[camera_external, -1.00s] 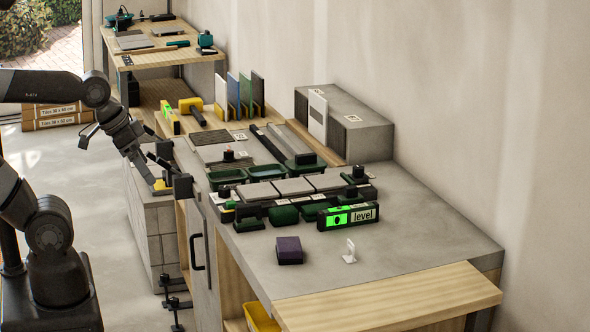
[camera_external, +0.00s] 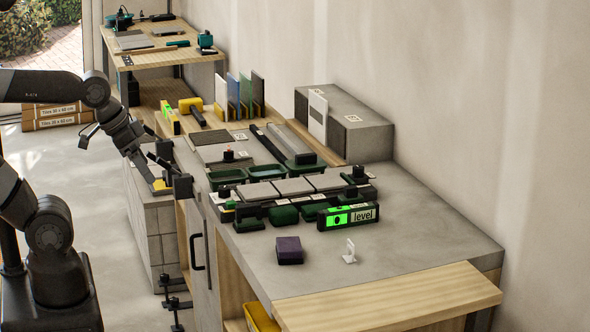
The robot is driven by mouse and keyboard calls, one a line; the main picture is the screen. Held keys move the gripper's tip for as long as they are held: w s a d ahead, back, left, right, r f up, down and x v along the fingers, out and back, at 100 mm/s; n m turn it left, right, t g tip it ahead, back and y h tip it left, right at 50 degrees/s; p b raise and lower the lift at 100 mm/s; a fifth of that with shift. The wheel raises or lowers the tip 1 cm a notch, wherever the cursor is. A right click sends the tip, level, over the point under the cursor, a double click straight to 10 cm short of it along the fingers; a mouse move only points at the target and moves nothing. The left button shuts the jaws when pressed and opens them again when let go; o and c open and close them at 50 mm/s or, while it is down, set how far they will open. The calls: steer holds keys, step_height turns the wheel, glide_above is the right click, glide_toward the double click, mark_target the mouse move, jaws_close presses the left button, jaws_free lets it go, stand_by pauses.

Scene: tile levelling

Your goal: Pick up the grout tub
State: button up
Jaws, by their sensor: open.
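No object can be identified for certain as the grout tub. A small yellow item (camera_external: 161,185) shows beside my gripper's fingers, mostly hidden by them, and I cannot tell what it is. A yellow container (camera_external: 261,318) shows partly on the shelf under the near end of the bench. My gripper (camera_external: 168,172) is open at the left edge of the bench, above the stack of grey blocks. I cannot tell whether it touches the yellow item.
The grey bench (camera_external: 400,215) carries a green-lit level (camera_external: 348,216), a purple block (camera_external: 289,250), green trays (camera_external: 267,172) and grey tiles (camera_external: 293,186). A large grey block (camera_external: 350,125) stands against the wall. The bench's near right part is mostly clear.

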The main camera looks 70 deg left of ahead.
steer(key=w+a+r+g, duration=0.25)
steer(key=w+a, duration=0.35)
steer(key=w, duration=0.4)
steer(key=g, duration=0.3)
glide_above(227, 176)
steer(key=d, duration=0.3)
step_height(227, 176, down, 12)
steer(key=f, duration=1)
steer(key=shift+s+f, duration=0.2)
steer(key=shift+s, duration=0.2)
steer(key=c, duration=1.2)
